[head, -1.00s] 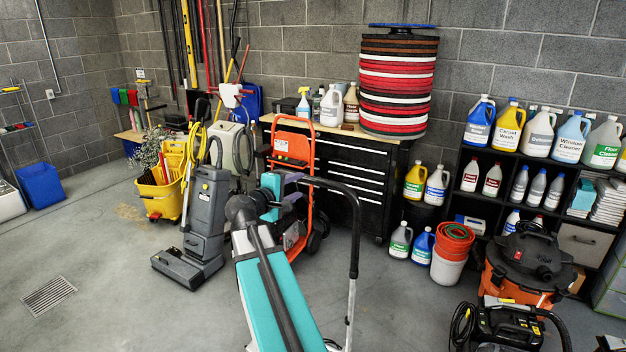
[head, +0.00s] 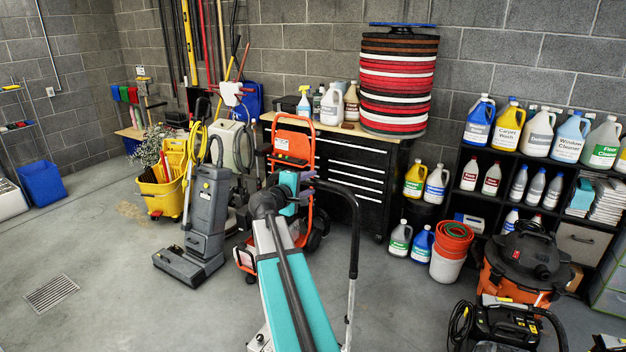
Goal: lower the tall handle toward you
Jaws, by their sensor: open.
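The tall handle (head: 355,235) is a black curved bar on a pale metal post, standing upright right of my teal arm in the head view. Its top bends left toward my wrist. My gripper (head: 309,182) is at the left end of that top bar, small and partly hidden by my own wrist. Its jaws are open. Whether the bar lies between the fingers or just beside them, I cannot tell. The lower part of the handle's machine is hidden behind my arm and cut off by the bottom edge.
An orange hand truck (head: 293,137) stands just behind my wrist, before a black tool chest (head: 340,175). A grey upright floor machine (head: 208,215) is to the left. An orange-black vacuum (head: 525,265) and a black-yellow machine (head: 505,325) are at right.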

